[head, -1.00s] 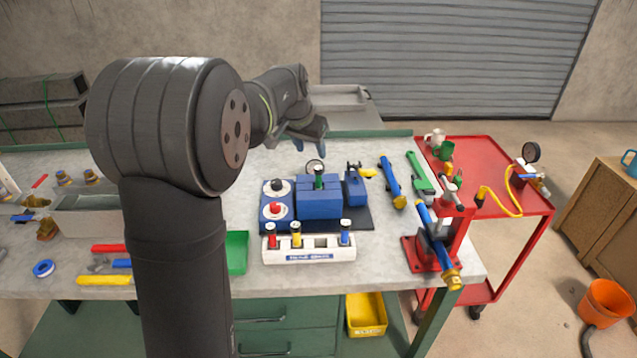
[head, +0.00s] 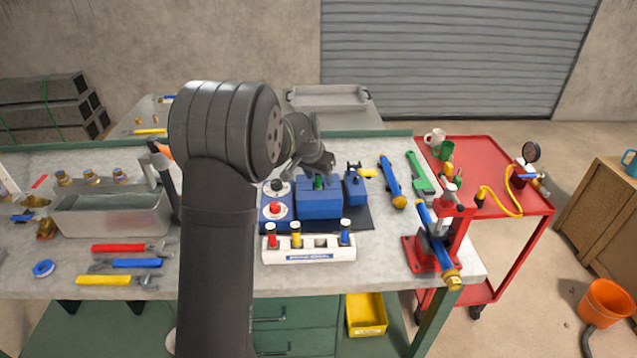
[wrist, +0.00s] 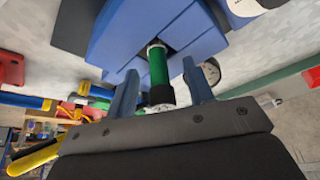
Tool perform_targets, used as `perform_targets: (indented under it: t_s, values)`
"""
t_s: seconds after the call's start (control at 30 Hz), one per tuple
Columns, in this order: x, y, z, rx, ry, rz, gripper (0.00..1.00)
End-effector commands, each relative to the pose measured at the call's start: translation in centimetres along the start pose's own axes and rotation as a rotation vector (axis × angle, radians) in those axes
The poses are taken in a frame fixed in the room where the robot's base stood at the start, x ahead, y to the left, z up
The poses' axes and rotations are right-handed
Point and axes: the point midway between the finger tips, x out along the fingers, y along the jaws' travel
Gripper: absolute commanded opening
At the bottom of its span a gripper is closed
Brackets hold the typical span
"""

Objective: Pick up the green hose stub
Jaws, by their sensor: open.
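The green hose stub (head: 319,182) stands upright in the top of the blue block (head: 319,203). In the wrist view the stub (wrist: 158,66) is a green tube with a black collar and a metal end towards me. Its other end sits in an opening of the blue block (wrist: 150,32). My gripper (head: 319,167) is open right at the stub in the head view. In the wrist view my two gripper fingers (wrist: 160,68) stand apart on either side of the stub, with a visible gap on each side.
A white rack (head: 309,250) in front of the block holds a red, a yellow and a blue stub.

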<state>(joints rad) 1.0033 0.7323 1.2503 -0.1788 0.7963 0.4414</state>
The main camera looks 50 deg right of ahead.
Motion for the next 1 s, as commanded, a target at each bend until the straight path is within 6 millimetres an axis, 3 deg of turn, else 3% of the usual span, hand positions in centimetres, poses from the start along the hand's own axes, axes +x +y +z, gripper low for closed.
perform_targets:
  t_s: [0.17, 0.4, 0.43, 0.77, 1.0]
  values:
    - [0.0, 0.0, -0.1, 0.000, 0.002, -0.001, 0.48]
    - [0.0, 0.0, -0.1, 0.000, 0.002, -0.001, 0.03]
    - [0.0, 0.0, -0.1, 0.000, 0.002, -0.001, 0.00]
    - [-0.7, -0.1, -0.4, 0.000, 0.004, -0.002, 0.00]
    - [-4.9, -0.1, -2.2, 0.001, 0.006, -0.002, 0.00]
